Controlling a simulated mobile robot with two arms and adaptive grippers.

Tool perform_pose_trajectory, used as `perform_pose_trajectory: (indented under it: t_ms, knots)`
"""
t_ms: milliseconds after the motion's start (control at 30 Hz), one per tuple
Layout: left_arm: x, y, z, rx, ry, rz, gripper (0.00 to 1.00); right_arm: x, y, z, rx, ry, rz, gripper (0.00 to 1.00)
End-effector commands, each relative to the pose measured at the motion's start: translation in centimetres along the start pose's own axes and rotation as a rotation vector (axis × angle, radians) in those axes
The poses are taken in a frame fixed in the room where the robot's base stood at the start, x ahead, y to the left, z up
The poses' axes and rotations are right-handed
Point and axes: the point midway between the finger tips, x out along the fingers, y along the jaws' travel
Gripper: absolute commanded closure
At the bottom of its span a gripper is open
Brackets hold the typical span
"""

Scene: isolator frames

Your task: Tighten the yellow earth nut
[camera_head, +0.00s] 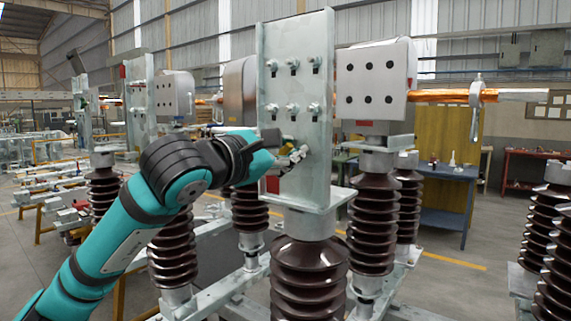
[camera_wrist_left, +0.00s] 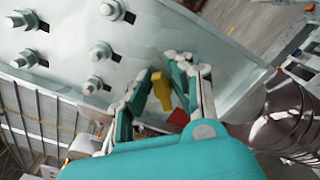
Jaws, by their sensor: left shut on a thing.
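The yellow earth nut (camera_wrist_left: 162,92) shows in the left wrist view, between the fingers of my left gripper (camera_wrist_left: 172,75) and against the pale metal plate (camera_wrist_left: 140,45). My left gripper is shut on it; the finger pads partly hide it. In the head view my left gripper (camera_head: 296,156) is at the lower left part of the upright plate (camera_head: 295,80), where the nut is mostly hidden by the fingers. My right gripper is not in view.
Several bolts (camera_head: 292,66) stick out of the plate above my gripper. A red patch (camera_wrist_left: 178,118) lies close by the fingers. Brown ribbed insulators (camera_head: 308,275) stand below and beside the plate. A grey box (camera_head: 375,80) with a copper bar (camera_head: 440,96) is to the right.

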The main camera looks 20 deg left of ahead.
Motion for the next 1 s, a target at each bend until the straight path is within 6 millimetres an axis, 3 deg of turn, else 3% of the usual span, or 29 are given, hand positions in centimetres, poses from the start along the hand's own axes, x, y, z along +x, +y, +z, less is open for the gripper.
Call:
perform_pose_trajectory:
  t_ms: [33,400,1000]
  knots:
    - [-0.1,-0.3,-0.2,0.044,-0.003,0.002,1.0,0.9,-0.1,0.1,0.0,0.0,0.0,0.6]
    - [-0.1,-0.6,-0.2,0.396,-0.001,0.002,1.0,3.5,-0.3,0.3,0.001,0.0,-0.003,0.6]
    - [0.0,-1.0,-0.6,0.965,0.001,-0.001,1.0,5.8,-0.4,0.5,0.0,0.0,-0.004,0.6]
